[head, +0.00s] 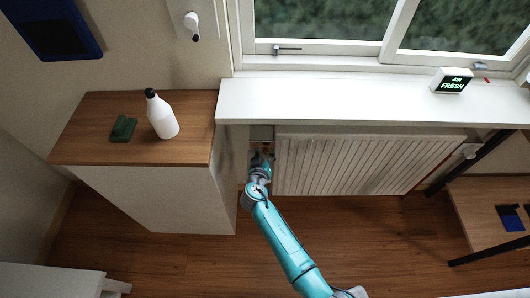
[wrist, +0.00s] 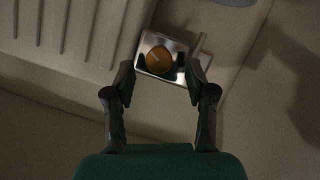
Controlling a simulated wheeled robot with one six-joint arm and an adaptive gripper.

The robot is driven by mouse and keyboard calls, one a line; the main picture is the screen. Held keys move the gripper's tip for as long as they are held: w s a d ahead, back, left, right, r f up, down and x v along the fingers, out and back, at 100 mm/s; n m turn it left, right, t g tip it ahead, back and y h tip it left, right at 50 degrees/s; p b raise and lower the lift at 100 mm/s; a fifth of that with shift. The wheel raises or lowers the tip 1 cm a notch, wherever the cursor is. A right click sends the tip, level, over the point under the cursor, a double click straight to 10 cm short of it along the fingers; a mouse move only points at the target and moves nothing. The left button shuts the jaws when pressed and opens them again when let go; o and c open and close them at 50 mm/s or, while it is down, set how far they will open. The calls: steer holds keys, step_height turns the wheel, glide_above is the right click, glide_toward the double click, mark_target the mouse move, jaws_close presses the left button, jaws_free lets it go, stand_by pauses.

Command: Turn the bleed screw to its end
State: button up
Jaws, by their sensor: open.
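The bleed screw (wrist: 159,59) shows in the wrist view as a round, brass-coloured disc with a slot, set in a shiny metal block (wrist: 182,47). My gripper (wrist: 162,80) is open, with one finger on each side of the block's lower part. I cannot tell whether the fingers touch it. In the head view my gripper (head: 262,152) reaches into the gap at the left end of the white radiator (head: 350,165), under the window sill. The screw is too small and covered to make out there.
A wooden-topped cabinet (head: 85,140) with a white bottle (head: 162,117) and a green sponge (head: 123,129) stands left of the gap. The white sill (head: 330,103) overhangs my gripper and bears an air sign (head: 451,81). Wooden floor is free in front.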

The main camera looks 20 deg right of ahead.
steer(key=shift+x, duration=1.1)
jaws_close()
